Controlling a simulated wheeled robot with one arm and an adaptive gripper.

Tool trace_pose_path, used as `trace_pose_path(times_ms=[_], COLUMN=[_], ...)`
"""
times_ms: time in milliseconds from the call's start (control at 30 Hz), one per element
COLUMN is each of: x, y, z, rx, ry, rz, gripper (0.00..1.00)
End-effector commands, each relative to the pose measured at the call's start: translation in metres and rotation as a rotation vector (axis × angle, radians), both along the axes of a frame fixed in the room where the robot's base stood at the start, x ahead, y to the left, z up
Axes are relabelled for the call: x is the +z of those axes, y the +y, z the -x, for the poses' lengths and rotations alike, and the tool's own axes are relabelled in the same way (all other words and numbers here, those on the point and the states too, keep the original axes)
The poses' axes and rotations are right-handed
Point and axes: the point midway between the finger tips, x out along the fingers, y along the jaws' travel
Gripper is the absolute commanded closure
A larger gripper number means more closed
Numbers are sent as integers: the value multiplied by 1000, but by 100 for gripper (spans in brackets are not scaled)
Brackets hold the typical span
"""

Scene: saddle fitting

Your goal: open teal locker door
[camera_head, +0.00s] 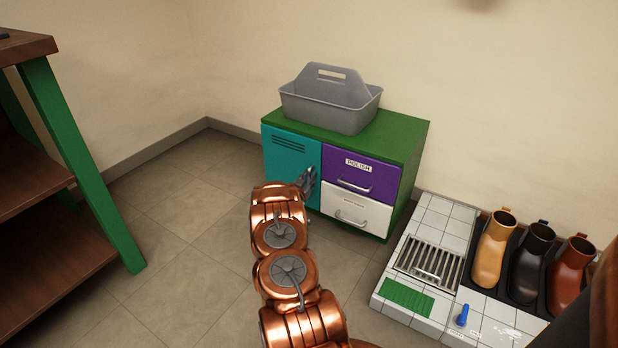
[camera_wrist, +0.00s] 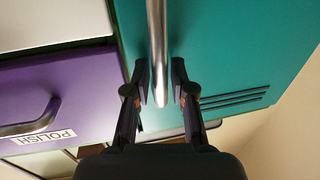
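The teal locker door (camera_head: 288,163) is the left front of a low green cabinet and looks shut in the head view. It also shows in the wrist view (camera_wrist: 225,50), with dark vent slots and a vertical silver bar handle (camera_wrist: 157,45). My gripper (camera_wrist: 161,82) is open, with one dark finger on each side of the handle's end. A gap shows between the handle and each finger. In the head view my gripper (camera_head: 307,181) is at the door's right side, and my copper arm hides the door's lower part.
Right of the door are a purple drawer (camera_head: 361,172) labelled POLISH and a white drawer (camera_head: 356,209). A grey caddy (camera_head: 330,100) stands on the cabinet top (camera_head: 404,131). A tiled stand (camera_head: 446,217) with several boots is at right. Floor left of the cabinet is clear.

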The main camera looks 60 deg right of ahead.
Motion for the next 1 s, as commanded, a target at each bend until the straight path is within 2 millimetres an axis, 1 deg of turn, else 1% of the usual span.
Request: trace_pose_path(times_ms=[33, 167, 200, 767, 867, 1000], x=[0, 0, 0, 0, 0, 1], y=[0, 0, 0, 0, 3, 12], z=[0, 0, 0, 1, 1, 4], rx=[0, 0, 0, -2, -6, -20], ry=[0, 0, 0, 0, 0, 2], rz=[0, 0, 0, 0, -1, -1], gripper=[85, 98, 100, 100, 100, 100])
